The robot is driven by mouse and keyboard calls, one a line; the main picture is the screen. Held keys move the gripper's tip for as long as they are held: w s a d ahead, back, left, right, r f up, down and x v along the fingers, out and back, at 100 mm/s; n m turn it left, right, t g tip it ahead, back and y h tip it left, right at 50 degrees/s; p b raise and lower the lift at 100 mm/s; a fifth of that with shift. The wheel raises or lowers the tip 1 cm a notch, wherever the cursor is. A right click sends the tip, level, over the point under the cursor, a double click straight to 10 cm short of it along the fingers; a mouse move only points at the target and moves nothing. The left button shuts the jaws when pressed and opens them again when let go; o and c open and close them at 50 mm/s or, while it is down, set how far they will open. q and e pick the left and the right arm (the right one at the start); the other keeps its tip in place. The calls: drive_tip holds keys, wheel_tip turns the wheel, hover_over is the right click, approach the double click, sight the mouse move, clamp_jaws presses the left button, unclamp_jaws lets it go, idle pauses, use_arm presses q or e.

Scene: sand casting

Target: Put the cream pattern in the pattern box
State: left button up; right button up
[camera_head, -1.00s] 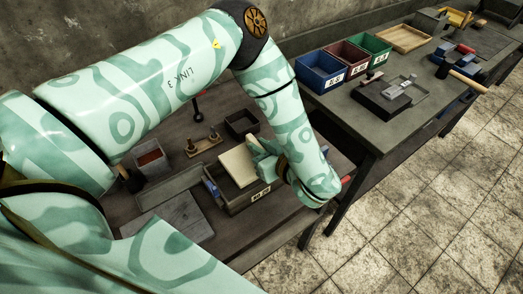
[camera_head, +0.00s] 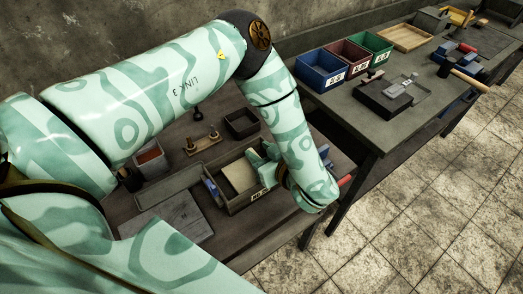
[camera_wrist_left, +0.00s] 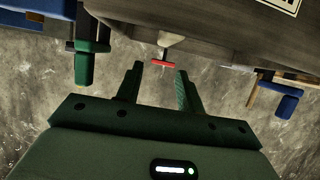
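The cream pattern (camera_head: 240,177) is a pale flat block. In the head view it lies low inside an open grey-brown box (camera_head: 240,206) with a white label on its front. My left gripper (camera_head: 264,163) is at the right side of the box, close to the pattern's right edge; my forearm hides part of the box there. In the left wrist view the two fingers of my left gripper (camera_wrist_left: 158,88) stand apart with nothing visible between them. The pattern does not show in that view. My right gripper is not in view.
A small dark open box (camera_head: 241,124), a wooden stand with pegs (camera_head: 203,143) and a container with reddish contents (camera_head: 150,160) stand behind the labelled box. Blue (camera_head: 322,70), red and green bins are on the right table. The wrist view shows a red handle (camera_wrist_left: 163,64).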

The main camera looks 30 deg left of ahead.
use_arm(q)
drive_tip(key=shift+r, duration=0.25)
drive_tip(key=shift+r+p, duration=0.4)
drive_tip(key=shift+r, duration=0.2)
drive_tip(key=v, duration=1.2)
drive_tip(key=shift+f, duration=0.2)
drive_tip(key=shift+s, duration=0.1)
